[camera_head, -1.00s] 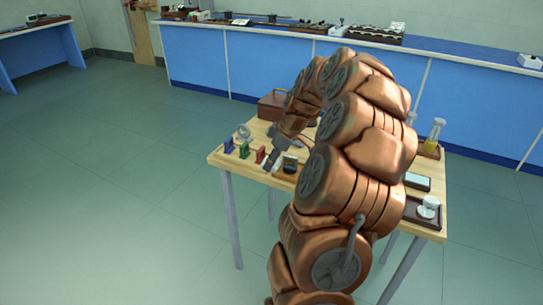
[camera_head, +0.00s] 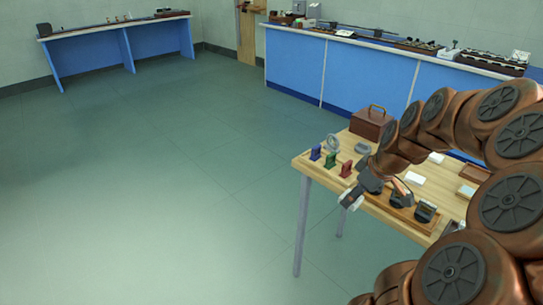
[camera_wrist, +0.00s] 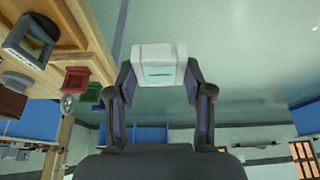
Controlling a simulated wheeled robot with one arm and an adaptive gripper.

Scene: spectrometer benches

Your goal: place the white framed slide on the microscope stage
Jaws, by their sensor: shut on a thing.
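My gripper (camera_wrist: 160,82) is shut on the white framed slide (camera_wrist: 152,52), with one finger on each side of it. The slide is a squarish white frame with a pale blue-grey window. In the head view my gripper (camera_head: 355,190) is off the front left edge of the table, and the slide (camera_head: 347,201) shows as a small white shape at its tip. It is held in the air over the floor. I cannot make out a microscope or its stage in either view.
The wooden table (camera_head: 318,171) bears blue, green and red holders (camera_head: 331,159), a brown case (camera_head: 372,123) and a wooden rack (camera_head: 402,213) with dark framed pieces. My arm hides its right part. Long blue benches (camera_head: 365,75) stand behind. The floor at left is clear.

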